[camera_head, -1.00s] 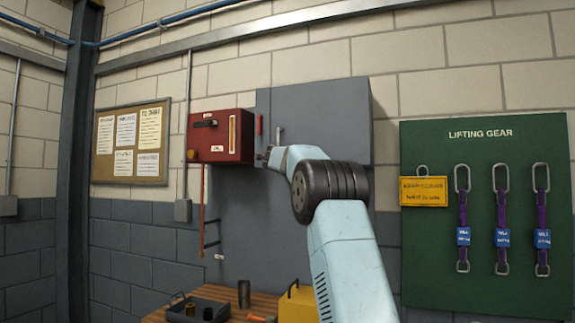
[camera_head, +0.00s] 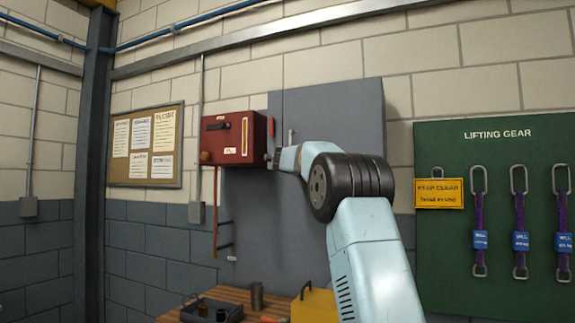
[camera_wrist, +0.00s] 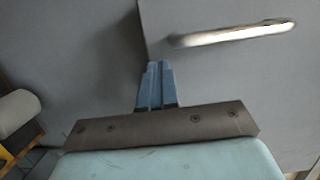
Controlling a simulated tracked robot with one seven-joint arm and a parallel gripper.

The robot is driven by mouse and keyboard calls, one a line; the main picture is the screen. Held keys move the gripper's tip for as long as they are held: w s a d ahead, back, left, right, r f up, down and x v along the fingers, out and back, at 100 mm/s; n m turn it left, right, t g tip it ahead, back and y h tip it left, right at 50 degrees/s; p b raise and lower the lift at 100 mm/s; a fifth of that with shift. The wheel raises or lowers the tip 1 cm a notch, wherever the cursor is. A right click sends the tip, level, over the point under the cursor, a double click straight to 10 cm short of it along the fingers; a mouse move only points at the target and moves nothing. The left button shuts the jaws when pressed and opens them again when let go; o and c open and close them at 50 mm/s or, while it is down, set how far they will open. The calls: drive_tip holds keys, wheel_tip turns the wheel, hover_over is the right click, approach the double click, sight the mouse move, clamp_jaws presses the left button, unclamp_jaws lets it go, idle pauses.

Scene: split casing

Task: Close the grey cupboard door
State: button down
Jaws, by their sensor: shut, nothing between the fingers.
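The grey cupboard (camera_head: 340,112) is on the wall in the middle of the head view. Its door carries a small metal handle (camera_head: 291,137), which shows large in the wrist view (camera_wrist: 235,34). In the wrist view, the door's edge (camera_wrist: 143,22) runs down on the left of the handle. I cannot tell how far the door stands open. My gripper (camera_wrist: 155,72) is shut and empty, in front of the grey surface, below and left of the handle. In the head view, my gripper (camera_head: 273,159) is small beside the red box. Contact with the door cannot be told.
A red box (camera_head: 233,138) with a gauge is left of the cupboard. A wooden bench (camera_head: 240,296) below carries a tray (camera_head: 212,311), a metal cup (camera_head: 257,295) and a yellow case (camera_head: 315,306). A green lifting-gear board (camera_head: 495,180) hangs at the right.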

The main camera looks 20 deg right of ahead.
drive_tip(key=s+a, duration=0.7)
drive_tip(key=a, duration=0.1)
drive_tip(key=shift+s, duration=0.35)
drive_tip(key=s+a+f+n+y, duration=0.3)
drive_tip(key=s+a+n+y, duration=0.2)
drive_tip(key=s+a+n, duration=0.4)
drive_tip(key=s+a+f+n+y, duration=0.3)
drive_tip(key=s+a+n+y, duration=0.3)
drive_tip(key=s, duration=0.6)
drive_tip(key=s+d+f+n+g+h, duration=0.1)
drive_tip(key=s+f+n+g, duration=0.3)
drive_tip(key=s+f, duration=1)
drive_tip(key=s+d+f+n+g, duration=0.3)
drive_tip(key=s+f+n+g, duration=0.2)
drive_tip(key=s+f, duration=0.9)
drive_tip(key=s, duration=0.5)
drive_tip(key=shift+f+g+h, duration=0.15)
drive_tip(key=shift+g+h, duration=0.25)
drive_tip(key=shift+d, duration=0.1)
